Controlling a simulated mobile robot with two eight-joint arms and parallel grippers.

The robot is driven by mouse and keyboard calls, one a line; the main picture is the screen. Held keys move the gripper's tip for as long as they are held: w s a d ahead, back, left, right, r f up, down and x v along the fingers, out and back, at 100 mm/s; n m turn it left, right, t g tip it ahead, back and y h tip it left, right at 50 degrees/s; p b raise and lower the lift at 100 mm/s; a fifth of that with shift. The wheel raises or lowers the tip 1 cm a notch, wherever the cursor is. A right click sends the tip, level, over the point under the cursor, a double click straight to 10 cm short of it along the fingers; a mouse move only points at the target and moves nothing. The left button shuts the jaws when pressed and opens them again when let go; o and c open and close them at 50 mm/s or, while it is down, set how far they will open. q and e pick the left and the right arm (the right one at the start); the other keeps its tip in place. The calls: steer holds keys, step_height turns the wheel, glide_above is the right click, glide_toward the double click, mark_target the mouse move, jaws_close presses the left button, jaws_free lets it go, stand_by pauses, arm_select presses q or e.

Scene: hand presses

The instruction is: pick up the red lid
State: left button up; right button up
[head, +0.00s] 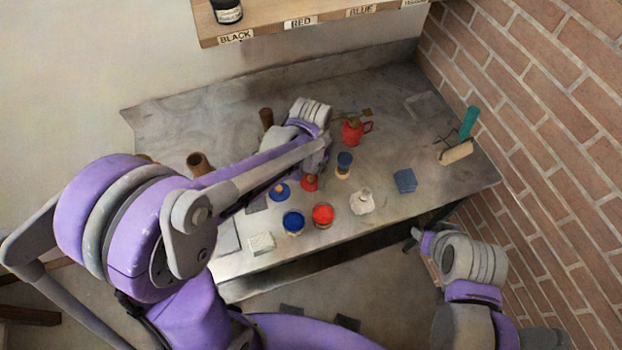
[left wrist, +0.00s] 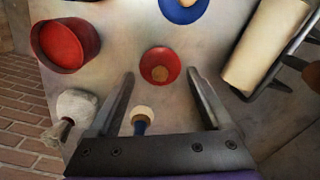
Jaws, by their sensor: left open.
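In the left wrist view the lid (left wrist: 153,58) shows near the middle, framed by the tips of my open left gripper (left wrist: 162,73). The jaws are empty. In the head view my left gripper (head: 323,155) hangs above the table close to the lid; its fingers are hard to make out there. My right gripper (head: 418,239) is low at the right, off the table's front edge, and its jaws are unclear.
A blue lid (head: 280,191), a red tin (head: 323,215), a blue tin (head: 293,222), a blue-topped dabber (head: 344,164) and a crumpled rag (head: 362,202) surround the lid. A cream roller (left wrist: 265,42) lies nearby. A red can (head: 353,132) stands farther back.

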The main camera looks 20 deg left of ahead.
arm_select(q)
steer(key=shift+f, duration=0.8)
steer(key=shift+s, duration=0.1)
jaws_close()
